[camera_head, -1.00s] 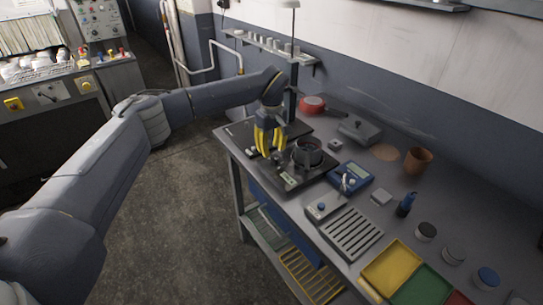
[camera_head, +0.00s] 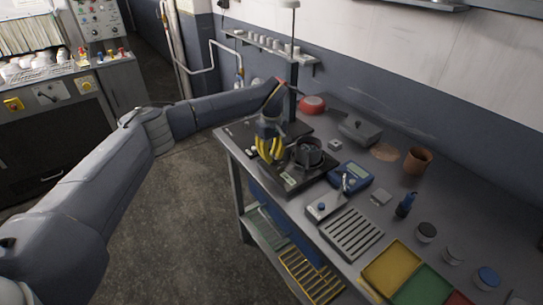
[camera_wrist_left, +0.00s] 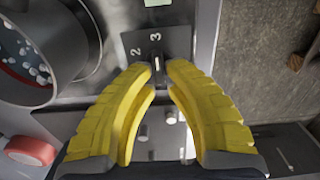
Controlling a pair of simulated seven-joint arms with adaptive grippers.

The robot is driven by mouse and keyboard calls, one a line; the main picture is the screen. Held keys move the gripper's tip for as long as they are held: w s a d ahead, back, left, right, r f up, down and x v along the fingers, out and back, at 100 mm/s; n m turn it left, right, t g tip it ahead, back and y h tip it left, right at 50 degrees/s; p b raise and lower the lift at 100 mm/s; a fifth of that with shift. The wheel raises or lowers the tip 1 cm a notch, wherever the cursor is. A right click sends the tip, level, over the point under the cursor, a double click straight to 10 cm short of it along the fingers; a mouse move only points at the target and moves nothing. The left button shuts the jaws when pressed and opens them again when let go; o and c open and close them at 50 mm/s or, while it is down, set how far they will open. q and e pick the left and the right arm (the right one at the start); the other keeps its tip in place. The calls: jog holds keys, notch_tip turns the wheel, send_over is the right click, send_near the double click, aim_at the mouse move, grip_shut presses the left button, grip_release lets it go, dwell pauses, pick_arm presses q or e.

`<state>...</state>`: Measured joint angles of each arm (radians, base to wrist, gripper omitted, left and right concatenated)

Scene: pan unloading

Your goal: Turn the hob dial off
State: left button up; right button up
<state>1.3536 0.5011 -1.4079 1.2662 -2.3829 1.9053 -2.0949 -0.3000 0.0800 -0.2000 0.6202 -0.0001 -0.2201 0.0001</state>
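My left gripper (camera_head: 270,160) is over the black hob (camera_head: 298,189) with its yellow fingers pointing down. In the left wrist view, the fingertips (camera_wrist_left: 162,69) stand apart, with a gap between them. A small dark dial with a pale pointer line (camera_wrist_left: 156,62) shows at this gap, beside the printed numbers 2 and 3. I cannot tell whether the fingertips touch it. The head view does not show the dial clearly; the gripper covers that area. A dark pot (camera_head: 307,154) stands on the hob, right of the gripper. My right gripper is not in view.
The pot also shows close by in the left wrist view (camera_wrist_left: 92,45). A red round item (camera_head: 312,104) and a lidded grey dish (camera_head: 360,131) are behind the hob. A blue meter (camera_head: 351,177) and slotted rack (camera_head: 352,233) lie to the right. The floor left of the bench is clear.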

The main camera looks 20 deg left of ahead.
pick_arm(q)
grip_shut()
